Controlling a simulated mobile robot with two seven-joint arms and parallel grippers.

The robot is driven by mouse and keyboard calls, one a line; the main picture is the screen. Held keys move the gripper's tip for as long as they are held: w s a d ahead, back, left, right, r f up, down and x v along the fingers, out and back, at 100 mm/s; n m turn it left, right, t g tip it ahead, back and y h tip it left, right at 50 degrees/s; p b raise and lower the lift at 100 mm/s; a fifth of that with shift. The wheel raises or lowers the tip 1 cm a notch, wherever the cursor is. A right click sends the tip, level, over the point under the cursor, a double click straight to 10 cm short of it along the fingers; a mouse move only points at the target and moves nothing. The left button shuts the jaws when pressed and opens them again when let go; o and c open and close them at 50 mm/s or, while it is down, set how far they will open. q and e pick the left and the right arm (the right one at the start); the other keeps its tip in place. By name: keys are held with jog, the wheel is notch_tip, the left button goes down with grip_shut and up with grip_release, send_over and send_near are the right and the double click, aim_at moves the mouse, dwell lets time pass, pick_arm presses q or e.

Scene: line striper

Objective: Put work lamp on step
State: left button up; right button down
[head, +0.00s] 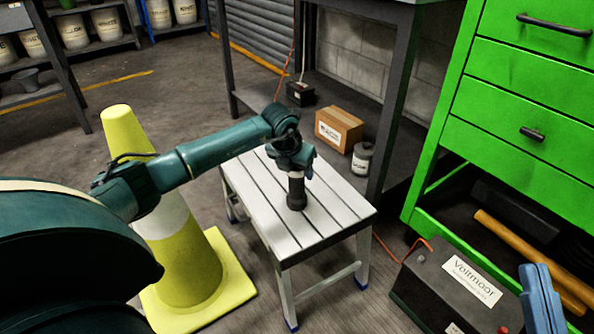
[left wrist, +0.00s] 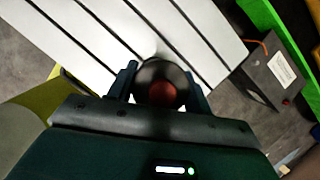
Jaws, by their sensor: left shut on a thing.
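The work lamp (head: 296,191) is a dark, short cylinder with a pale band, upright over the middle of the step's top. Its lower end appears to touch the slats, though contact is hard to confirm. The step (head: 335,200) is a low stool with pale grey slats and blue feet. My left gripper (head: 294,168) is above the step, shut on the lamp. In the left wrist view the lamp (left wrist: 160,84) shows a round dark end with a red centre between the fingers. A blue part, seemingly my right gripper (head: 541,298), shows at the lower right edge; its jaws are unclear.
A yellow cone (head: 190,260) stands left of the step, below my left arm. A green drawer cabinet (head: 520,90) and a dark labelled box (head: 455,290) are on the right. A cardboard box (head: 339,130) and a small can (head: 362,158) sit behind the step.

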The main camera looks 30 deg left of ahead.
pick_arm(q)
jog(key=o, duration=1.5)
jog(key=shift+f, duration=0.1)
